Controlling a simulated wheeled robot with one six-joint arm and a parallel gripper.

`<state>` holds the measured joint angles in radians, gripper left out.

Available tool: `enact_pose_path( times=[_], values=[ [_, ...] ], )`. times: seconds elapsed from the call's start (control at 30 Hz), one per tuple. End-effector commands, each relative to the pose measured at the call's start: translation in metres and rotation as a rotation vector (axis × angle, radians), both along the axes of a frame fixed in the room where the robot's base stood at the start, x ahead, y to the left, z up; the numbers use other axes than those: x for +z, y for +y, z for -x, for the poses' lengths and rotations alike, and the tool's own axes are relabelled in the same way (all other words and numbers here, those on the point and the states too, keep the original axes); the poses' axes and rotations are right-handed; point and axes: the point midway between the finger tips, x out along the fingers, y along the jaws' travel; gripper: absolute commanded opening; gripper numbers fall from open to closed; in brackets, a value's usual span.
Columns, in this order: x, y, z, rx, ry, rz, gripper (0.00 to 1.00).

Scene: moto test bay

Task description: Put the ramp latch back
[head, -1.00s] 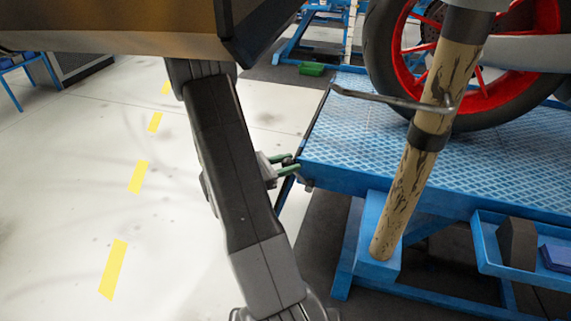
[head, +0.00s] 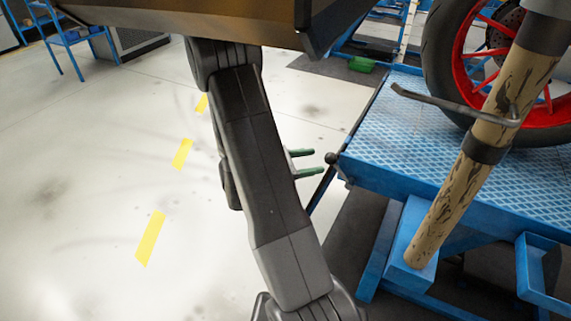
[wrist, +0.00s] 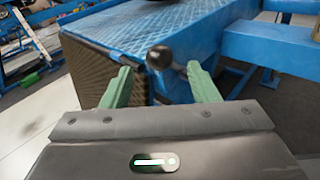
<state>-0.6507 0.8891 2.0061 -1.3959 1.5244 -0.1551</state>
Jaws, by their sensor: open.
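A dark ball knob, which looks like the ramp latch (head: 331,158), sits at the near left corner of the blue lift platform. In the wrist view the knob (wrist: 160,57) is on a short stem at the platform's corner. My gripper (head: 318,161) is open and empty, with its green fingers pointing at the knob from the left. In the wrist view my gripper (wrist: 159,70) has a finger on each side of the knob in the picture, with the knob beyond the fingertips. I cannot tell the latch's exact position.
The blue tread-plate platform (head: 390,140) carries a motorcycle with a red wheel (head: 480,75). A tan patterned post (head: 470,175) with a bent lever stands right of my arm. A blue tray (head: 535,275) is at lower right.

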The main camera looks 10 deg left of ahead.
Motion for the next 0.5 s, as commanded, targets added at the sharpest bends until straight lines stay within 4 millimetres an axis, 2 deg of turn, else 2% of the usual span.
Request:
enact_pose_path(
  times=[0.03,0.23,0.5],
  values=[
    [0.001,0.01,0.004,0.006,0.0,-0.001,0.54],
    [0.004,0.039,0.02,0.005,0.0,-0.001,0.54],
    [0.006,0.062,0.033,0.0,-0.001,0.0,0.54]
  ],
)
